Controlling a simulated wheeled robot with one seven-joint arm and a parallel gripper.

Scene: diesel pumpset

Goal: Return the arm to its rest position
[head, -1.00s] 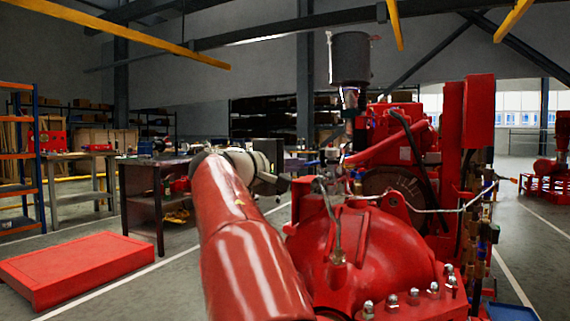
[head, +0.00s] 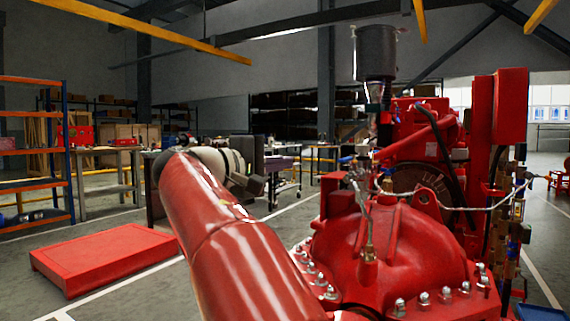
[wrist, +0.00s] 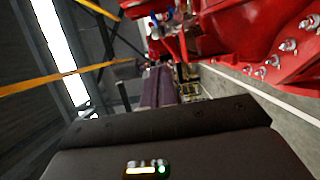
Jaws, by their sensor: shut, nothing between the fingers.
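My arm crosses the head view from the bottom centre up to the left, as a red link with a pale wrist. My gripper (head: 254,187) is the dark part at its far end. It is shut and empty, held in the air left of the red pumpset (head: 385,245), with a visible gap in the picture. Its fingertips are hard to make out. In the wrist view, the dark gripper body (wrist: 170,130) fills the lower part, with a small lit indicator. That view is turned sideways, and the pumpset (wrist: 262,35) shows at its upper right.
A low red platform (head: 105,257) lies on the floor at left. Shelving (head: 35,150) and a workbench (head: 105,160) stand behind it. Floor is open between platform and benches.

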